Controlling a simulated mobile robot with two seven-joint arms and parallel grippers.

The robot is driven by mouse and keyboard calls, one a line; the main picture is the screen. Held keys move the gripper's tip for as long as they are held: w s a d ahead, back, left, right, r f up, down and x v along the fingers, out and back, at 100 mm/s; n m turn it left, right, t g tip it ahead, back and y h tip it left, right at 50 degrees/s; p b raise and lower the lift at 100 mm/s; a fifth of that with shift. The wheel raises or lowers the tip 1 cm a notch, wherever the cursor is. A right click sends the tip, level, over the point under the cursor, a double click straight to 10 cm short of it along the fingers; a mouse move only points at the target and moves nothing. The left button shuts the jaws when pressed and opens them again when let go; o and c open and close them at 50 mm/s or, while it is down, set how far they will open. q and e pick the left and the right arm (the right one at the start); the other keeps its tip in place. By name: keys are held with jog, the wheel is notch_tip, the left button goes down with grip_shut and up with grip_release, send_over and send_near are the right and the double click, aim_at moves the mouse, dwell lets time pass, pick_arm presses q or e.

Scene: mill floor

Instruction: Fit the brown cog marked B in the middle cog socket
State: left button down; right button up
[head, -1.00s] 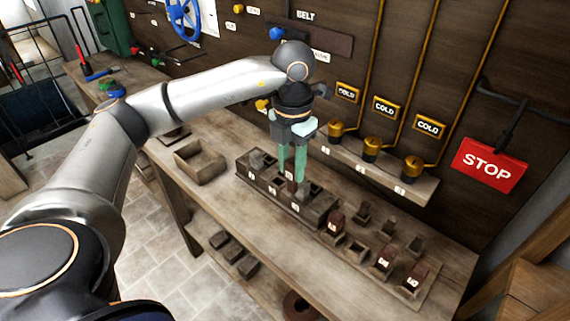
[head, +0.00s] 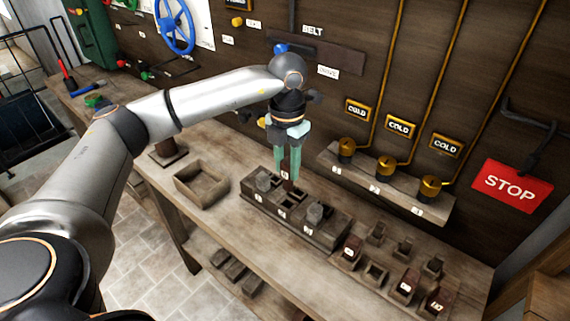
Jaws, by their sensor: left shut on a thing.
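My left gripper (head: 287,172) is shut on a slim brown cog (head: 288,184), which points down from its green fingers. The cog's letter is hidden or too small to read. The cog hangs at the dark socket block (head: 330,232), over or just behind its middle socket (head: 289,204). I cannot tell whether its lower end touches the block. A grey cog stands in the left socket (head: 263,182) and another in the right socket (head: 314,212). The labels on the block's front are too small to read surely. My right gripper is not in view.
Right of the block, a rack holds several brown and grey pieces, including brown ones (head: 350,250) and (head: 408,284), and an empty holder (head: 376,272). An open wooden box (head: 201,185) stands left. Brass fittings (head: 385,165) on a ledge and a STOP sign (head: 511,185) are behind.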

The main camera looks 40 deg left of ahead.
aim_at(286, 190)
pick_arm(q)
jog(key=shift+a, duration=0.1)
jog(key=shift+f, duration=0.25)
jog(key=shift+f+b, duration=2.85)
jog(key=shift+f, duration=0.85)
jog(key=shift+c, duration=2.3)
grip_release()
notch_tip(286, 190, up, 12)
jog(key=shift+r, duration=0.25)
